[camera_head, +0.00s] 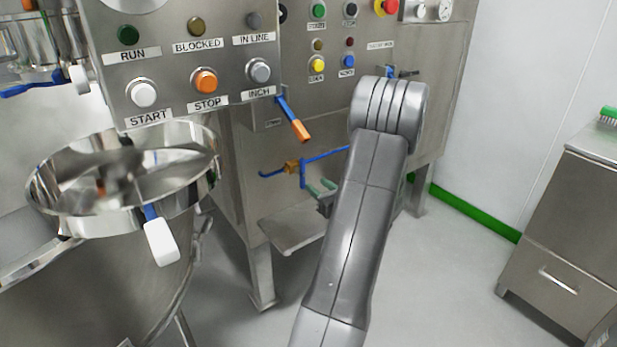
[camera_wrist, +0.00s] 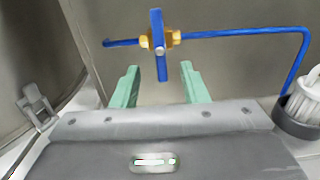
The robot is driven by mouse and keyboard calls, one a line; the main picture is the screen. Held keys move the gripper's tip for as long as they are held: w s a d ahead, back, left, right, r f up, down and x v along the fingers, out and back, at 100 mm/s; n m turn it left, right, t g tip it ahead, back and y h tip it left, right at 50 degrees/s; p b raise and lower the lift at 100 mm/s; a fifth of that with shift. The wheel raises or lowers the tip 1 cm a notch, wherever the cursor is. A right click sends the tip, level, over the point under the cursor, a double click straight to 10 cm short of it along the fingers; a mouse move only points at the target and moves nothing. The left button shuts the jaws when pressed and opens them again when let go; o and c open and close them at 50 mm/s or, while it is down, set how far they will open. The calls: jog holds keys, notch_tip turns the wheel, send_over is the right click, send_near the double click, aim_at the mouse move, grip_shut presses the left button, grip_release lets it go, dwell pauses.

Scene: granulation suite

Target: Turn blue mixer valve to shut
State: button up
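The blue mixer valve has a brass body (camera_head: 291,167) on a thin blue pipe low on the steel cabinet. Its blue lever (camera_wrist: 157,45) stands upright across the pipe in the wrist view, at a right angle to it; it also hangs below the brass body in the head view (camera_head: 302,176). My gripper (camera_wrist: 160,72) has two green fingers, spread apart with nothing gripped. In the wrist view the lever's lower end lies between the fingertips in the picture; contact cannot be told. In the head view the fingers (camera_head: 323,187) show just right of the lever, partly hidden by my arm.
An orange-tipped blue lever (camera_head: 294,120) sticks out above the valve, under the button panel (camera_head: 205,70). A steel shelf (camera_head: 290,228) lies below. A steel bowl (camera_head: 45,190) stands left, a steel cabinet (camera_head: 560,230) right. A white ribbed part (camera_wrist: 305,97) sits right of the fingers.

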aim_at(304, 175)
jog(key=v, duration=0.5)
jog(key=b+x, duration=0.1)
jog(key=x, duration=1.3)
jog(key=shift+b, duration=0.3)
jog(key=shift+s+d, duration=0.1)
